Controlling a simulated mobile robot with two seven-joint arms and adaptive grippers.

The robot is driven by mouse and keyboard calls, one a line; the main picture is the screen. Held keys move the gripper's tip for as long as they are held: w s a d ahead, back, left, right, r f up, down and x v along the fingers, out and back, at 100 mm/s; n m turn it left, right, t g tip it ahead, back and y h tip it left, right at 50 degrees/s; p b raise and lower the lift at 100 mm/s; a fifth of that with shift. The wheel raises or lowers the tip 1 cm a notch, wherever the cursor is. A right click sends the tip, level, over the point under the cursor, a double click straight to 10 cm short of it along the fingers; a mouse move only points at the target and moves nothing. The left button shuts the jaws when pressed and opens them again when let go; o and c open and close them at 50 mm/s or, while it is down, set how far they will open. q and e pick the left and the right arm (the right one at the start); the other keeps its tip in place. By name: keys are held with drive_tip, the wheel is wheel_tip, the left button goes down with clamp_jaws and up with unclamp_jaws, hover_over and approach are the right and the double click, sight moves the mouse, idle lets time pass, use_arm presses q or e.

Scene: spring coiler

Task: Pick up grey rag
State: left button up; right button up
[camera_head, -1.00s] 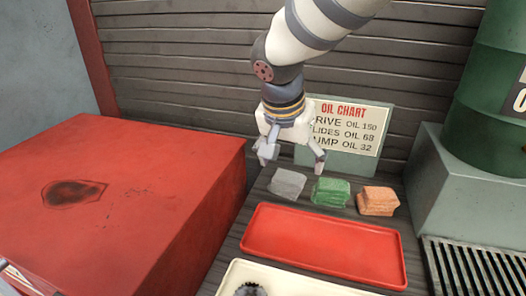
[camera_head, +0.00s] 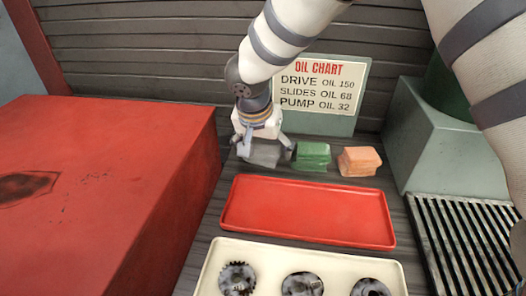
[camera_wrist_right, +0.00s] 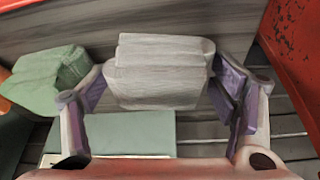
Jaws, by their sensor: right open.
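The grey rag (camera_head: 263,156) is a folded block on the bench at the left end of a row of rags. In the right wrist view the grey rag (camera_wrist_right: 158,70) lies between the two fingers. My right gripper (camera_head: 262,147) is lowered over it in the head view, its fingers on either side of the rag. In the right wrist view the right gripper (camera_wrist_right: 160,82) is open, and whether a finger touches the rag is unclear. My left gripper is not in view.
A green rag (camera_head: 312,156) is close to the right finger, with an orange rag (camera_head: 359,161) beyond it. An oil chart sign (camera_head: 318,92) stands behind. A red tray (camera_head: 308,212) lies in front, and a large red box (camera_head: 105,190) stands at left.

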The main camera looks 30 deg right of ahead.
sight(266, 144)
drive_tip(key=shift+r, duration=0.1)
drive_tip(key=c, duration=1)
drive_tip(key=shift+c, duration=0.2)
drive_tip(key=shift+r, duration=0.15)
drive_tip(key=r, duration=0.3)
drive_tip(key=r+p, duration=0.1)
drive_tip(key=shift+s+r, duration=0.3)
drive_tip(key=shift+s, duration=0.05)
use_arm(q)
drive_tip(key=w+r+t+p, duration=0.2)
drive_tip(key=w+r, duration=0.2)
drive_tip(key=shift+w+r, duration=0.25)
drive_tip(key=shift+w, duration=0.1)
use_arm(e)
drive_tip(key=s+d+r, duration=0.3)
drive_tip(key=s+r, duration=0.5)
drive_tip(key=s, duration=0.5)
drive_tip(key=shift+d, duration=0.25)
drive_tip(key=shift+o, duration=0.4)
drive_tip(key=shift+w+r, duration=0.1)
